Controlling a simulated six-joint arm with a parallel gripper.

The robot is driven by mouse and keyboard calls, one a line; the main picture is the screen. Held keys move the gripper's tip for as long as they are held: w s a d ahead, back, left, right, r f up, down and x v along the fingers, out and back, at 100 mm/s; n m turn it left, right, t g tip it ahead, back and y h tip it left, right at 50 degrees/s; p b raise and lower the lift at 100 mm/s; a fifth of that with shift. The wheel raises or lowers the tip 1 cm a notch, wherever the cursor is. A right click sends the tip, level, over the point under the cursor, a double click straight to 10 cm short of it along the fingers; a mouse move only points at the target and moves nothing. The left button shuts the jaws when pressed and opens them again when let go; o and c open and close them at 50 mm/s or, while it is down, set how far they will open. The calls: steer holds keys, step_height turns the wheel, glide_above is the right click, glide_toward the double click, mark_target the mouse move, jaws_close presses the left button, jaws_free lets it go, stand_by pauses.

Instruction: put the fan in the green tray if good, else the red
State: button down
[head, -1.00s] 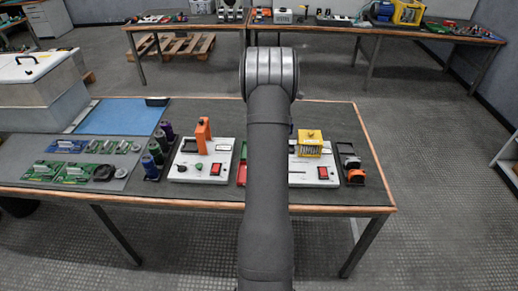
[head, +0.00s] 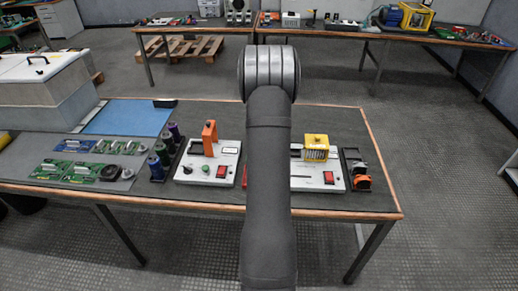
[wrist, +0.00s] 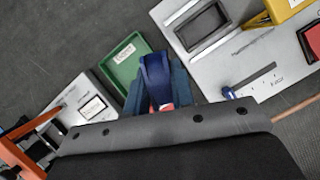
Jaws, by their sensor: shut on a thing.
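In the wrist view my gripper (wrist: 158,100) is shut on a navy blue thing (wrist: 153,68), which I take to be the fan. It is seen nearly edge-on, with a small red patch low on it, and its face and condition cannot be made out. The green tray (wrist: 121,61), with a white label, lies on the bench just left of and below the held thing, apparently empty. In the head view my arm hides the gripper, the fan and the green tray. A red sliver (head: 244,177) at the arm's left edge may be the red tray.
A white panel with an orange handle (head: 210,138) stands left of my arm. Another with a yellow-topped part (head: 316,147) stands right. Capacitors (head: 161,155) and circuit boards (head: 66,172) lie farther left. A blue mat (head: 130,117) is clear.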

steer(key=w+a+f, duration=0.1)
steer(key=a, duration=0.1)
steer(key=a+f, duration=0.1)
steer(key=w+a+f, duration=0.1)
steer(key=a, duration=0.1)
steer(key=shift+w+a+f, duration=0.35)
steer(key=shift+f, duration=2)
steer(key=shift+f, duration=0.15)
steer(key=c, duration=1.2)
jaws_free()
steer(key=shift+c, duration=0.2)
steer(key=v, duration=1.2)
